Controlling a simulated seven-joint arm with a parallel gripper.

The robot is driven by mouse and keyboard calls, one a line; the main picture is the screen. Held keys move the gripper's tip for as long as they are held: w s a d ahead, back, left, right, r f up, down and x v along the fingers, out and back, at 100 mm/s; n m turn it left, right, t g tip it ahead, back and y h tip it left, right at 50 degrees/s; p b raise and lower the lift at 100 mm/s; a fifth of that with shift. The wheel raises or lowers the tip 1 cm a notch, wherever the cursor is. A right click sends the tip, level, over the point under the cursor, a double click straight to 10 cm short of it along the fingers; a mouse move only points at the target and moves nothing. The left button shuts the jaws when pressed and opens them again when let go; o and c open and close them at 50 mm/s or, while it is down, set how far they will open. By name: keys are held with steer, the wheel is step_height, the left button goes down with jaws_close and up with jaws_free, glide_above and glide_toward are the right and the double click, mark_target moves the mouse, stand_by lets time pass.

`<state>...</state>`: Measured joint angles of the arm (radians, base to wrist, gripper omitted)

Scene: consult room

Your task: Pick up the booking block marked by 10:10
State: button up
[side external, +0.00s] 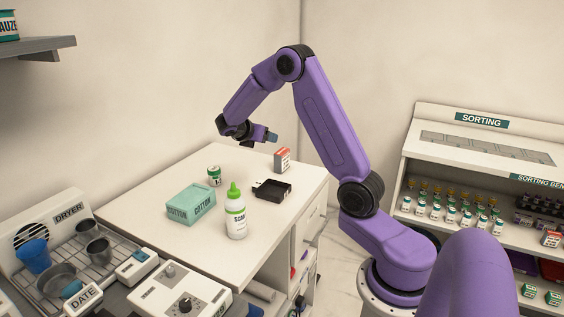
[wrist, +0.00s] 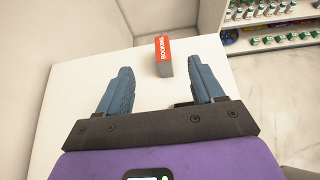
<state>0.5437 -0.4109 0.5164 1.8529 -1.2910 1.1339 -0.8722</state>
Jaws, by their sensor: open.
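A small grey block with a red label (side external: 282,160) stands upright near the far right corner of the white table. My gripper (side external: 267,138) is above the table, to the upper left of the block in the side view. Its two blue fingers (wrist: 160,84) are spread open with nothing between them. The block appears beyond the fingertips, nearer the right one, and apart from both.
A black tray (side external: 264,192), a COTTON box (side external: 191,205), a small can (side external: 214,175) and a green-capped bottle (side external: 235,215) stand on the table (side external: 150,190). The sorting shelf (side external: 450,190) is at the right.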

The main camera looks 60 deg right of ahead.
glide_toward(282, 151)
steer(key=x, duration=1.2)
steer(key=shift+f, duration=0.1)
steer(key=c, duration=1.1)
